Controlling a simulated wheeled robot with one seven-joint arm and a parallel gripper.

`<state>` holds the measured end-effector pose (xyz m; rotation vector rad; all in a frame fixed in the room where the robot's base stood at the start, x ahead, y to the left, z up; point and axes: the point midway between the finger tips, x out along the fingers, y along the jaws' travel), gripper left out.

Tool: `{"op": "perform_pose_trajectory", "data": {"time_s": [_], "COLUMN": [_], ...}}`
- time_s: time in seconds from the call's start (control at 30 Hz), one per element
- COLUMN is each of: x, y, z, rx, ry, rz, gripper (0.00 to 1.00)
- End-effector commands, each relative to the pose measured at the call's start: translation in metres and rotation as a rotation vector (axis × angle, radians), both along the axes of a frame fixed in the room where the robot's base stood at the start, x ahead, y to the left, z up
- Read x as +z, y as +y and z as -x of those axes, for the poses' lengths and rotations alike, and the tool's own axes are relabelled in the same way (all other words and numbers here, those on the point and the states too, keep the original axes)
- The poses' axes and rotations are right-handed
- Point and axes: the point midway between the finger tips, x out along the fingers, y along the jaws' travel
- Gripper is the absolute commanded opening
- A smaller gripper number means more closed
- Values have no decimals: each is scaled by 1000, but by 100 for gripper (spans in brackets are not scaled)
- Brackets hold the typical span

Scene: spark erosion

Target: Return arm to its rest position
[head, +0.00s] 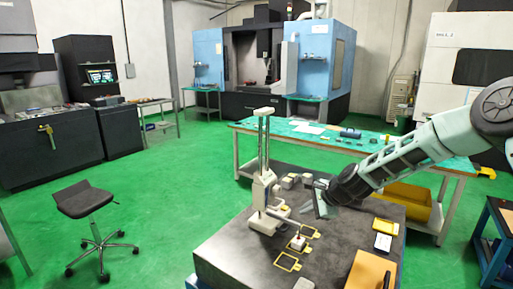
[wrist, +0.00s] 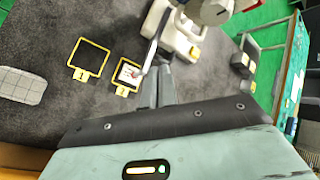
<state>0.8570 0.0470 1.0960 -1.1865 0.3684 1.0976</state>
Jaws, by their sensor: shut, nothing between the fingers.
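My arm (head: 425,145) reaches in from the right of the head view, over the dark granite table. My gripper (head: 320,208) hangs above the table, right of the white height gauge (head: 263,195). In the wrist view its fingers (wrist: 163,78) are together with nothing between them. A small light block (head: 297,243) sits at a yellow frame on the table; it also shows in the wrist view (wrist: 129,73), close to the fingertips in the picture. The gauge's base (wrist: 176,30) is just beyond them.
An empty yellow frame (head: 287,262) lies nearer the table's front. A tan box (head: 370,271) and a yellow tray (head: 384,227) are on the right of the granite table (head: 235,250). A green-topped bench (head: 285,128) stands behind. A stool (head: 84,201) stands on open green floor.

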Motion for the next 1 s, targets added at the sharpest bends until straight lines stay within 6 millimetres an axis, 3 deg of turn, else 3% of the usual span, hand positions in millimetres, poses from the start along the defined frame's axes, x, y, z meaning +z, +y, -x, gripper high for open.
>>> {"op": "perform_pose_trajectory", "data": {"time_s": [0.27,0.37,0.53,0.67,0.8,0.9,1.0], "x": [21,29,42,48,49,48,46], "y": [56,77,98,92,70,50,32], "z": [73,117,219,297,373,415,444], "rx": [350,536,939,1239,1536,1707,1829], "ry": [-57,-90,-154,-199,-239,-259,-270], "rz": [168,257,445,576,695,755,793], "gripper": [0,0,0,0,0,0,0]}}
